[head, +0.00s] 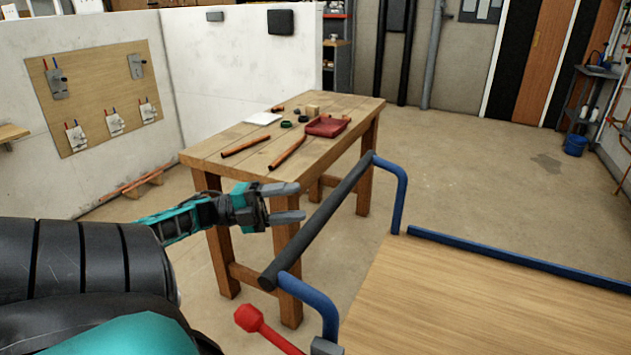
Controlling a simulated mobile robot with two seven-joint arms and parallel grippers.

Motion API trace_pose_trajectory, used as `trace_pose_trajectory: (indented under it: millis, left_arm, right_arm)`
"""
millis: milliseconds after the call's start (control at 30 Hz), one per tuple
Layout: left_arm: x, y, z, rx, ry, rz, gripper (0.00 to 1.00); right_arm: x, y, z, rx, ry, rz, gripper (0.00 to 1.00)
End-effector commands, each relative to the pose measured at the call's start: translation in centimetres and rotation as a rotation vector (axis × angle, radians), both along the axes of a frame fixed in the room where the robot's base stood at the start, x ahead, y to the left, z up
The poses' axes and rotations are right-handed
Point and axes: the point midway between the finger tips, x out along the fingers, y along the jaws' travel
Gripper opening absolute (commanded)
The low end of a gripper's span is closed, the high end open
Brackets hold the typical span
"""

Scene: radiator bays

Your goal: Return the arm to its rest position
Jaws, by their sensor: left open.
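My left gripper (290,203) shows in the middle of the head view, its two grey fingers pointing right and spread apart. Nothing is between the fingers. It is in front of the wooden workbench (215,150) in the picture and just left of the dark handlebar of the cart. My left arm comes in from the left edge, with a large black sleeve and teal parts close to the camera. My right gripper is not in view.
The cart's dark push bar (322,218) and wooden deck (480,295) fill the lower right. A red-headed tool (250,318) lies near the bottom. Open floor (480,165) lies beyond the cart.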

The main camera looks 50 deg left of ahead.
Motion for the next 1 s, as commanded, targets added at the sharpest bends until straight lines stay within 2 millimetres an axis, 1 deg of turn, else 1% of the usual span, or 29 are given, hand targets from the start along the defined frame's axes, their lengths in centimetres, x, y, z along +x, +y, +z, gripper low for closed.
trace_pose_trajectory:
  millis: [33, 100, 233, 1000]
  left_arm:
    - [-0.49, 0.50, -0.25, 0.000, 0.002, 0.003, 0.55]
    - [-0.93, 0.86, -0.31, 0.000, 0.002, 0.002, 0.55]
    - [-1.36, 1.20, -0.33, 0.000, 0.000, 0.001, 0.55]
    - [-1.33, 1.19, -0.32, 0.000, 0.000, 0.000, 0.55]
  right_arm:
    - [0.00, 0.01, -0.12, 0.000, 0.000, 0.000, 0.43]
    - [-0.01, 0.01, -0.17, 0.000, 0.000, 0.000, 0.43]
    - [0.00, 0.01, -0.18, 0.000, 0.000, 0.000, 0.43]
    - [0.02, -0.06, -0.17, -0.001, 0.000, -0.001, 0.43]
